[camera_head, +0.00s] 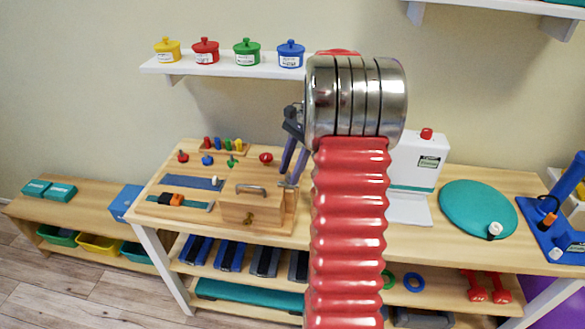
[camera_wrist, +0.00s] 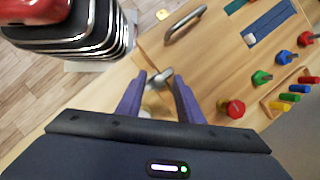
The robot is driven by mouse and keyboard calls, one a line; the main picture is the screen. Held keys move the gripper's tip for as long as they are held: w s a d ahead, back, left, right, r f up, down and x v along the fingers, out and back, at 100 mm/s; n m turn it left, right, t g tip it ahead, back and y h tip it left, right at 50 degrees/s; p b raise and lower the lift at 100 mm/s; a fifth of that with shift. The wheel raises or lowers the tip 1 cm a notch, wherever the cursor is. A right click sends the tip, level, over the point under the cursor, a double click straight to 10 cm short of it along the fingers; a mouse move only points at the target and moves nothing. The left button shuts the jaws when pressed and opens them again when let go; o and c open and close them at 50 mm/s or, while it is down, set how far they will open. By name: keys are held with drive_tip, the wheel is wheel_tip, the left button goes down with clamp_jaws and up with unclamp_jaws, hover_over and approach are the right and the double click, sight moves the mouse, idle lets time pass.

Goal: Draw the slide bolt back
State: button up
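The slide bolt appears as a small silver metal piece (camera_wrist: 160,80) in the wrist view, at the board's edge by the wooden box. In the head view its metal (camera_head: 290,184) shows only partly at the box's right side, below my fingertips. My gripper (camera_head: 287,172) points down there. Its two purple fingers stand apart in the wrist view (camera_wrist: 160,78), one on each side of the metal piece. I cannot tell whether either finger touches it.
The board also carries a blue strip (camera_head: 193,182) with a white tab and a teal strap with an orange buckle (camera_head: 172,199). Coloured knobs and a red knob (camera_wrist: 235,108) lie behind. A white device (camera_head: 415,165) and teal disc (camera_head: 475,208) stand to the right.

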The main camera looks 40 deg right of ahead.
drive_tip(key=shift+c, duration=0.2)
clamp_jaws()
idle(0.3)
